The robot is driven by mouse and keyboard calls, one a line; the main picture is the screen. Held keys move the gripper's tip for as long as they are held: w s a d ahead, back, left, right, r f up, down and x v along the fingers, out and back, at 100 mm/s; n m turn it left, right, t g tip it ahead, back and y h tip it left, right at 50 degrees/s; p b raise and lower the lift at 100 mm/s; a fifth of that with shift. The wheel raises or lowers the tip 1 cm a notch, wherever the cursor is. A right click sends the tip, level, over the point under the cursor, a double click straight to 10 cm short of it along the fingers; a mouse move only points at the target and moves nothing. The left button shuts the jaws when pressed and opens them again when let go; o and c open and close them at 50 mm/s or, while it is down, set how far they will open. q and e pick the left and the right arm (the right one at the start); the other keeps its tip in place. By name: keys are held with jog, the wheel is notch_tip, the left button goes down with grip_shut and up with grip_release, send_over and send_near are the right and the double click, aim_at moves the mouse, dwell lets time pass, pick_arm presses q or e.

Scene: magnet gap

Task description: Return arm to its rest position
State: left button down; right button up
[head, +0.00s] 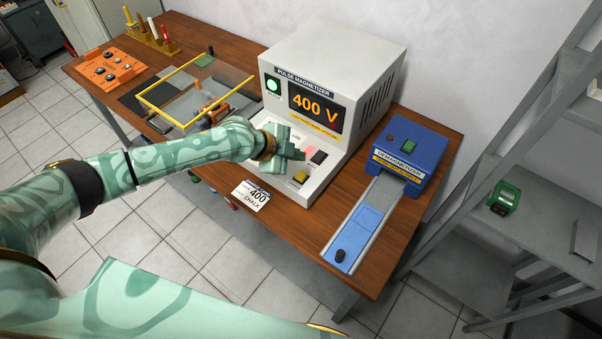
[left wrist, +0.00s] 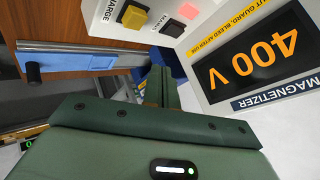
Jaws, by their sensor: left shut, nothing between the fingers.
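My left gripper (head: 296,154) is in front of the pulse magnetizer's control face in the head view, close to its buttons. Its fingers (left wrist: 158,86) are shut with nothing between them in the left wrist view. The white pulse magnetizer (head: 335,75) stands on the table; its display (head: 315,108) reads 400 V, and the display also shows in the left wrist view (left wrist: 255,60). A green lamp (head: 273,85) is lit. A pink-lit button (head: 310,150), a black button (head: 318,157) and a yellow button (head: 300,177) sit on its sloped panel. My right gripper is not in view.
The blue demagnetizer (head: 412,155) with its sliding track (head: 365,220) stands to the right. A card (head: 252,195) lies at the table's front edge. A yellow-framed guard (head: 180,90) and an orange tray (head: 110,68) are at the left. A grey shelf rack (head: 540,245) stands right of the table.

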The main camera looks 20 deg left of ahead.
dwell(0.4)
pick_arm(q)
jog(key=s+d+r+n, duration=0.1)
jog(key=s+d, duration=0.3)
jog(key=s, duration=0.2)
jog(key=s+d+n, duration=0.1)
jog(key=s+d, duration=0.3)
jog(key=s, duration=0.3)
jog(key=s+a+r+n+y, duration=0.2)
jog(key=s+a+n+y, duration=0.3)
jog(key=a, duration=0.6)
jog(key=s+a+r+n+y, duration=0.2)
jog(key=s+a+n+y, duration=0.2)
jog(key=s+a+y, duration=0.5)
notch_tip(320, 180, down, 28)
jog(key=s+d+g+h+b, duration=0.3)
jog(key=h, duration=0.3)
jog(key=s+f+n+g+h+b, duration=0.1)
jog(key=s+f+n+g+b, duration=0.1)
jog(key=s+f, duration=1.6)
jog(key=shift+s+f+n+g+h, duration=0.35)
jog(key=shift+s+n, duration=0.25)
jog(key=shift+s, duration=0.35)
